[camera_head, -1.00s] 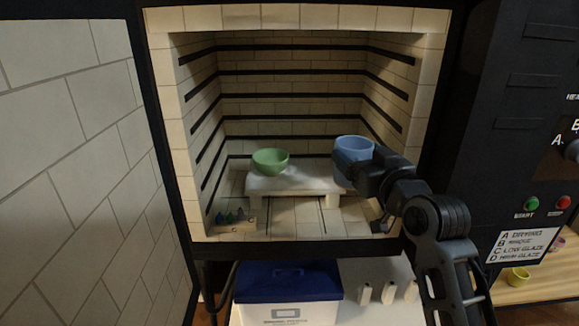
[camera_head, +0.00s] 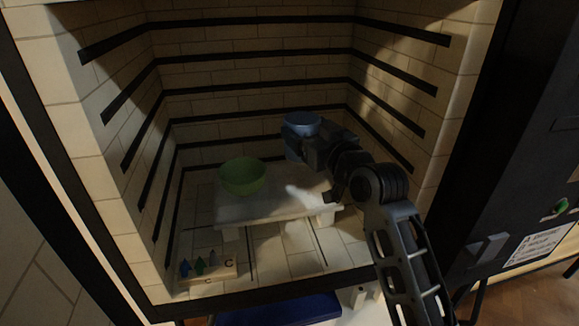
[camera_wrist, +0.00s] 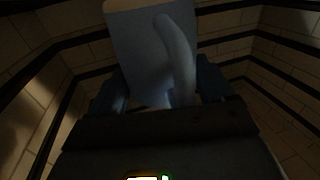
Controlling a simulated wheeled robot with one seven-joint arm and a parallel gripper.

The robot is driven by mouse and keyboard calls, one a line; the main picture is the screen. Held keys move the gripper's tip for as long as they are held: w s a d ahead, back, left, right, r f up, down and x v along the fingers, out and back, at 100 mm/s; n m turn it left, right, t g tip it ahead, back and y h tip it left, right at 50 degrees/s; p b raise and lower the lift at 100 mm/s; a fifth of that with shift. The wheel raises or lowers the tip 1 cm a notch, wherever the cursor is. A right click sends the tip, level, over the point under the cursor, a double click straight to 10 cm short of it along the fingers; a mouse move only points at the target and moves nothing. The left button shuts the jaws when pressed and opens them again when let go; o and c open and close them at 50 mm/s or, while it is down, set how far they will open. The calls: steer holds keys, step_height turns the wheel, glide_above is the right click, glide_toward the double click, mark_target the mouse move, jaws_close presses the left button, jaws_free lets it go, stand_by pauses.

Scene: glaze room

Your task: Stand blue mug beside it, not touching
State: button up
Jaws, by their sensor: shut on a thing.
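The blue mug (camera_head: 302,124) is in my gripper (camera_head: 304,150), over the right part of the kiln shelf in the head view. In the wrist view the mug (camera_wrist: 140,45) is between the fingers of my gripper (camera_wrist: 160,95), its handle towards the camera. My gripper is shut on it. Its base is partly hidden, so I cannot tell whether it touches the shelf. The green bowl (camera_head: 243,178) stands upright on the left part of the pale shelf (camera_head: 240,212). A gap separates mug and bowl.
The kiln's brick walls (camera_head: 250,75) with dark grooves enclose the shelf at the back and sides. A small holder with cones (camera_head: 210,271) stands on the kiln floor at front left. A blue lid (camera_head: 280,310) lies below the kiln opening.

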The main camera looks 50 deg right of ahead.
steer(key=shift+f, duration=3.55)
steer(key=shift+f+b, duration=0.1)
steer(key=shift+b, duration=0.25)
steer(key=o, duration=1.1)
steer(key=shift+f, duration=0.1)
steer(key=shift+r, duration=0.25)
steer(key=shift+s+a+f, duration=0.1)
steer(key=shift+s+f, duration=0.05)
steer(key=shift+s, duration=0.2)
steer(key=b+v, duration=0.1)
steer(key=v, duration=1)
steer(key=shift+s+a, duration=0.1)
steer(key=shift+s, duration=0.1)
